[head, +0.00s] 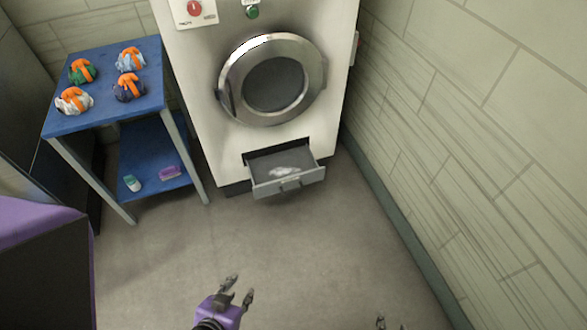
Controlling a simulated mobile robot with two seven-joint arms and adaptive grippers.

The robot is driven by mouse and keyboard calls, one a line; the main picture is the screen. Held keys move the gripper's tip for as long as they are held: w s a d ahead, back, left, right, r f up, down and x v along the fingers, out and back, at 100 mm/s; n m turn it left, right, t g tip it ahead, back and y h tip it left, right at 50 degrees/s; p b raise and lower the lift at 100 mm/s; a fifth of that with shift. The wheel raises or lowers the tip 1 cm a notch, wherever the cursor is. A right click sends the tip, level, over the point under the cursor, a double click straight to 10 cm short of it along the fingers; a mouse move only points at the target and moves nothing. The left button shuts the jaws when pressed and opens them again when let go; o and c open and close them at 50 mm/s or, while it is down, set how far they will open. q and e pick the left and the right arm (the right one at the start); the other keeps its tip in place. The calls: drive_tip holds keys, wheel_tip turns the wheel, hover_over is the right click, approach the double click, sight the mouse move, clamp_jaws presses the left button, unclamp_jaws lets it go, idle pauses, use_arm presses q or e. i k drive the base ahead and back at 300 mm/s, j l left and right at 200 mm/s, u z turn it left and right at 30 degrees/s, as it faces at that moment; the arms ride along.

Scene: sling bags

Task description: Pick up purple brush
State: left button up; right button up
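The purple brush (170,173) lies on the lower blue shelf (150,150) of the blue table at the left. It is small in the head view, and its bristles cannot be made out. My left gripper (241,287) is low in the middle of the picture, with its fingers apart and nothing between them. It is well away from the brush, nearer to me and to the right of it. Only a fingertip or so of my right gripper (381,321) shows at the bottom edge, so its opening cannot be told.
A green and white item (132,183) lies left of the brush. Several orange-strapped bundles, one blue and white (130,59), sit on the table top (105,102). A washing machine (190,95) stands right of the table with its bottom drawer (289,184) pulled out. The floor (310,245) in front is clear.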

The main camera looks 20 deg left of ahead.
sight(167, 172)
drive_tip(key=u, duration=1.6)
drive_tip(key=k+j, duration=0.2)
